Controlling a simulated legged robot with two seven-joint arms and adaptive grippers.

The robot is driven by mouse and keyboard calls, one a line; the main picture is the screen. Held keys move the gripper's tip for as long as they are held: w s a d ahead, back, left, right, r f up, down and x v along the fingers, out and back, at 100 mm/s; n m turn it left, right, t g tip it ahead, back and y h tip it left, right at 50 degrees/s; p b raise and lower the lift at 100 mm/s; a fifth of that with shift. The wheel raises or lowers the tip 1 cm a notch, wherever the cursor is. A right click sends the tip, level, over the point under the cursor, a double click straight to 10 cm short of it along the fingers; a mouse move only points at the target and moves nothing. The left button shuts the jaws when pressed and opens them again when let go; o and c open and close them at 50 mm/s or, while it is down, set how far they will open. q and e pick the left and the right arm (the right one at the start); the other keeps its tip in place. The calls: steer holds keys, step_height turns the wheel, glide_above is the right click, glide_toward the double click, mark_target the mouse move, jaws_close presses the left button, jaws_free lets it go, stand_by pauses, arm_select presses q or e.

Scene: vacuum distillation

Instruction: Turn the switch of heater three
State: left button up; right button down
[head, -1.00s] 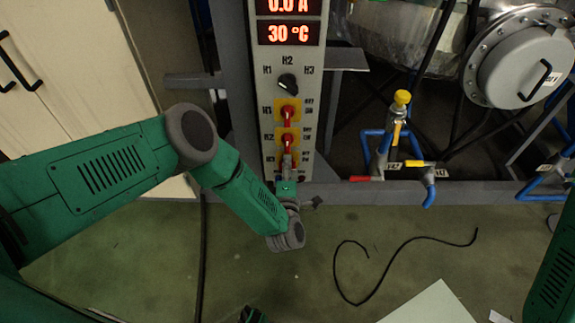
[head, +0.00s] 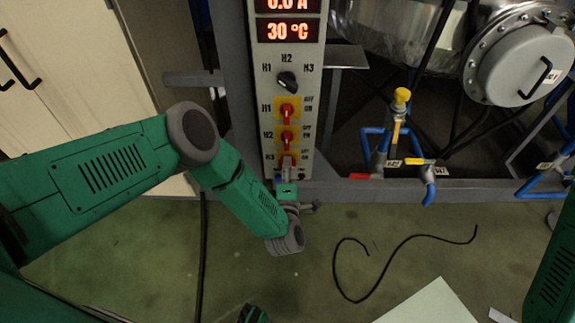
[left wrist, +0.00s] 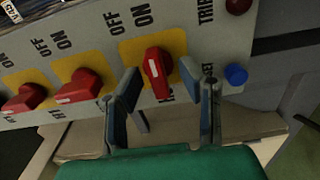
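The red heater three switch (head: 288,159) is the lowest of the red knobs on the grey control panel, on a yellow plate. In the left wrist view this knob (left wrist: 157,73) stands near upright, while the other two red knobs lie slanted. My left gripper (head: 287,177) is just below and in front of it in the head view. In the left wrist view my left gripper (left wrist: 158,80) is open, its fingers on either side of the knob, with visible gaps. Whether the tips reach knob depth is unclear.
The H1 (head: 287,112) and H2 (head: 287,137) switches sit above, and a black selector (head: 287,82) higher up. A blue button (left wrist: 236,75) is beside the right finger. Blue pipes with valves (head: 400,98) stand to the right. A black cable (head: 385,270) lies on the floor.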

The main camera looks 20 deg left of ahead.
arm_select(q)
steer(key=v, duration=1)
steer(key=shift+s+d, duration=0.15)
steer(key=shift+s, duration=0.2)
steer(key=s+a+r+m+g+h+p, duration=0.1)
steer(key=s+a+r+m+g+p, duration=0.2)
steer(key=s+m, duration=0.4)
steer(key=s+a+r+m+g+h+p, duration=0.2)
steer(key=s+a+r+m+g+p, duration=0.2)
steer(key=s+a+m+g, duration=0.3)
steer(key=s+a+r+m+g+h+p, duration=0.2)
steer(key=s+a+r+m+g+p, duration=0.2)
steer(key=s, duration=0.7)
steer(key=a+r+m+g, duration=0.1)
steer(key=m+g, duration=0.1)
steer(key=m, duration=0.1)
steer(key=shift+m+g, duration=0.3)
steer(key=shift+g, duration=0.1)
